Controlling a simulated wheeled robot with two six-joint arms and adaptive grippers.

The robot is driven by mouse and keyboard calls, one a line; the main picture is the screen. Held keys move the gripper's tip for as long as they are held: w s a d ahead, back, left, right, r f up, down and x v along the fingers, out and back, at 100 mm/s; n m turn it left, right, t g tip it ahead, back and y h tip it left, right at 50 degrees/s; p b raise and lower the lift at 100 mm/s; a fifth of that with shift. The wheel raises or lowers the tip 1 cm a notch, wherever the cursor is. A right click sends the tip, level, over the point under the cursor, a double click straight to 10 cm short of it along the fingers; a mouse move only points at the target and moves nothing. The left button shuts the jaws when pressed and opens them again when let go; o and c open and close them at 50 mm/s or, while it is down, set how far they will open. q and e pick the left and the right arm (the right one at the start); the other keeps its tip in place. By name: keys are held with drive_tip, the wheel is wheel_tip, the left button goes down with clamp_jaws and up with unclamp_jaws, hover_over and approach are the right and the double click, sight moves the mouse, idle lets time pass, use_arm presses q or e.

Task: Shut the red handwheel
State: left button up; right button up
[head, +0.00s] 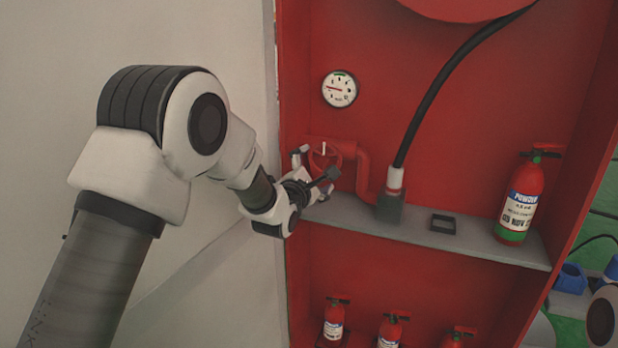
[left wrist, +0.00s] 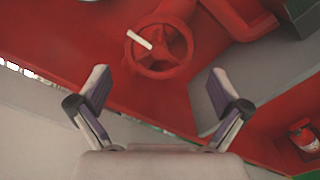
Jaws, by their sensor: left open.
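The red handwheel (head: 325,158) sits on a red pipe in the red cabinet, left of the hose fitting. It carries a white mark near its rim. In the left wrist view the handwheel (left wrist: 167,50) is at the top centre, beyond the fingertips. My left gripper (head: 315,172) is just in front of the wheel and partly overlaps it in the head view. Its two fingers are spread wide and empty in the left wrist view (left wrist: 160,88), with the wheel roughly centred between them. No contact with the wheel is visible. My right gripper is not in view.
A grey shelf (head: 475,245) runs below the wheel, bearing a fire extinguisher (head: 521,195) and a small black frame (head: 443,223). A black hose (head: 440,80) rises from its fitting. A gauge (head: 340,89) is above the wheel. More extinguishers (head: 389,330) stand below.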

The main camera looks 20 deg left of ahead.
use_arm(q)
drive_tip(key=s, duration=0.7)
drive_tip(key=shift+s+a+r, duration=0.1)
